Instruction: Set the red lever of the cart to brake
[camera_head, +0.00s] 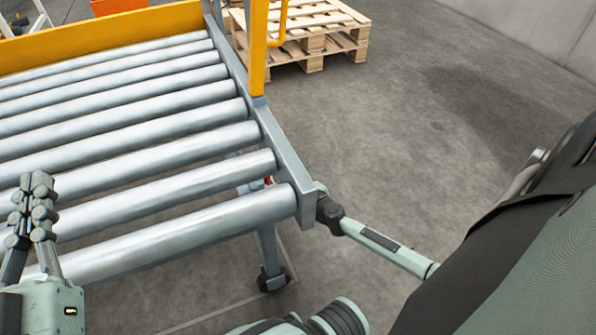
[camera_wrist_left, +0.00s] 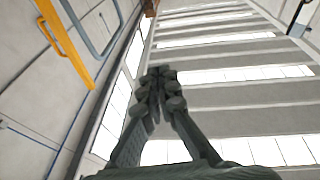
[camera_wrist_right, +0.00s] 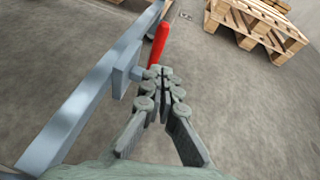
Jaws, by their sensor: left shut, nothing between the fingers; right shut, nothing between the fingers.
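The roller cart (camera_head: 287,160) has a grey frame, steel rollers and yellow rails. Its red lever (camera_wrist_right: 159,43) shows in the right wrist view, slanting beside a grey frame bar. In the head view only a small red bit (camera_head: 268,181) shows between the rollers. My right gripper (camera_wrist_right: 160,76) is shut and empty, its fingertips close to the lever's lower end; I cannot tell whether they touch. In the head view the cart's corner hides that gripper. My left gripper (camera_head: 38,188) is shut and empty, raised at the left over the rollers, and shows shut in the left wrist view (camera_wrist_left: 160,78).
A yellow upright (camera_head: 258,50) stands at the cart's far corner. Wooden pallets (camera_head: 312,40) lie on the floor behind it. A caster (camera_head: 272,280) is under the near corner. The grey floor (camera_head: 450,130) to the right is clear.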

